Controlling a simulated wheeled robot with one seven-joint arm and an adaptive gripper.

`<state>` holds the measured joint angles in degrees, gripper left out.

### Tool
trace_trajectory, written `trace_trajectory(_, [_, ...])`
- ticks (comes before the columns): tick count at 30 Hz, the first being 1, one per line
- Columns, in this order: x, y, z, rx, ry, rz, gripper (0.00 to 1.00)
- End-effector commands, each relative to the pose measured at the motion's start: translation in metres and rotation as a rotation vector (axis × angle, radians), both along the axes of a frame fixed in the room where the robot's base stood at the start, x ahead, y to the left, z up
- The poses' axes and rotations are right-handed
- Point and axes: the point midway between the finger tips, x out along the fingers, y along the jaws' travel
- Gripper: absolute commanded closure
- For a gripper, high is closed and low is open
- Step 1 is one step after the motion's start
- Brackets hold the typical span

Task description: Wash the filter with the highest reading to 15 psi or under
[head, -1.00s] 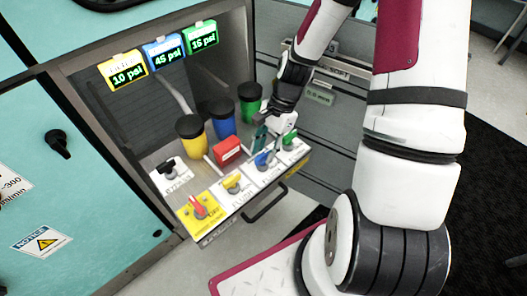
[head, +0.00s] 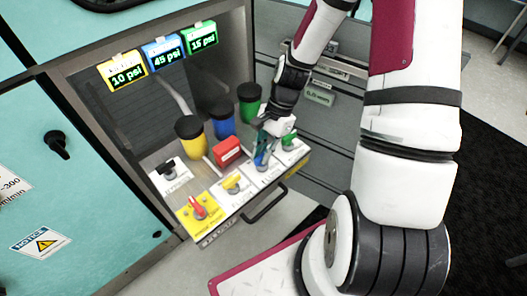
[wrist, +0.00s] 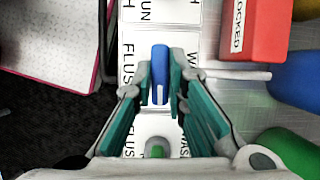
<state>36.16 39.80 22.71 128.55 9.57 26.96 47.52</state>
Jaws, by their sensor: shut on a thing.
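Three displays hang at the top: yellow (head: 126,76) at 10 psi, blue (head: 165,60) at 45 psi, the highest, and green (head: 202,42) at about 15 psi. Below stand the yellow (head: 194,145), blue (head: 223,126) and green (head: 250,110) black-capped filter canisters. My gripper (head: 262,158) is down at the blue valve handle. In the wrist view its teal fingers (wrist: 172,88) are shut on the blue handle (wrist: 160,62), which stands between FLUSH and WASH labels. Its exact setting is unclear. The yellow handle (head: 233,183) and green handle (head: 288,140) are free.
A red LOCKED block (head: 227,150) sits close to my gripper; it also shows in the wrist view (wrist: 256,28). A red handle (head: 199,207) on a yellow plate and a black handle (head: 167,167) are at the left. A drawer pull (head: 266,204) juts out in front.

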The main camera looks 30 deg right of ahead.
Motion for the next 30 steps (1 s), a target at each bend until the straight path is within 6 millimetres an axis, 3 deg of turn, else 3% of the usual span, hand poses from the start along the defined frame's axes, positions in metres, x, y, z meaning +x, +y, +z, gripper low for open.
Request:
trace_trajectory(8, [0.0019,0.0,0.0006,-0.003,-0.001,0.156,1.0])
trace_trajectory(30, [0.005,0.0029,0.0006,-0.004,-0.002,0.853,1.0])
